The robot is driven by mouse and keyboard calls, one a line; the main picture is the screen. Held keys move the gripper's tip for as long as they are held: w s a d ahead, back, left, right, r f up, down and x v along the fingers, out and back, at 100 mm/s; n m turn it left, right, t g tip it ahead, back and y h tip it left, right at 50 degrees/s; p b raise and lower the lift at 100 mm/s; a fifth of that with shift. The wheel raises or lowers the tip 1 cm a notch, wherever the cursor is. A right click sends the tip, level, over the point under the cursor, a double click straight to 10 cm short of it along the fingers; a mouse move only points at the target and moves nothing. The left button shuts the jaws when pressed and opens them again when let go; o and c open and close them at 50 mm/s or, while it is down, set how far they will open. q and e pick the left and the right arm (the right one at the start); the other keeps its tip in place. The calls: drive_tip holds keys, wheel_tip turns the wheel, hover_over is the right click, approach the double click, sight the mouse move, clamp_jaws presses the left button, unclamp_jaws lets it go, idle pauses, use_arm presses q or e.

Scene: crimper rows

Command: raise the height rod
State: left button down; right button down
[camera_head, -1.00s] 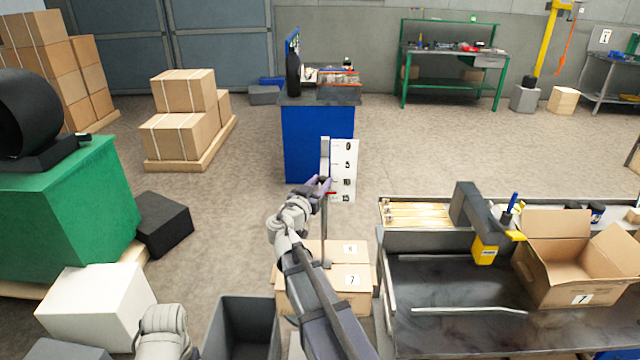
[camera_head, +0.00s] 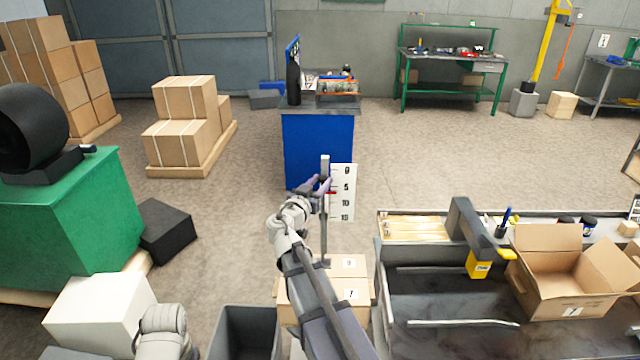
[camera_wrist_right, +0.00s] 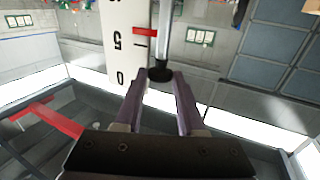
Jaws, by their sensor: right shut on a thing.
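The height rod (camera_head: 324,235) is a thin grey upright beside a white scale board (camera_head: 342,205) marked 0 at the top, then 5, 10 and 15. A red pointer (camera_wrist_right: 144,31) sits level with the 5 mark in the right wrist view. My right gripper (camera_head: 323,186) is at the rod in front of the board. In the wrist view, its purple fingers (camera_wrist_right: 159,88) are shut on the rod's dark end piece (camera_wrist_right: 160,73). My left gripper is out of view; only a grey part of my left arm shows at the bottom.
Small cartons (camera_head: 350,288) stand at the rod's foot. A grey bin (camera_head: 246,330) is at their left. To the right is a dark bench (camera_head: 440,300) with an open carton (camera_head: 565,285). A blue cabinet (camera_head: 316,145) stands behind the board.

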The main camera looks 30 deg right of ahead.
wheel_tip(320, 180, up, 8)
drive_tip(key=p, duration=0.6)
drive_tip(key=shift+w, duration=0.1)
drive_tip(key=c, duration=0.5)
unclamp_jaws()
drive_tip(key=v, duration=0.8)
drive_tip(key=shift+d, duration=0.1)
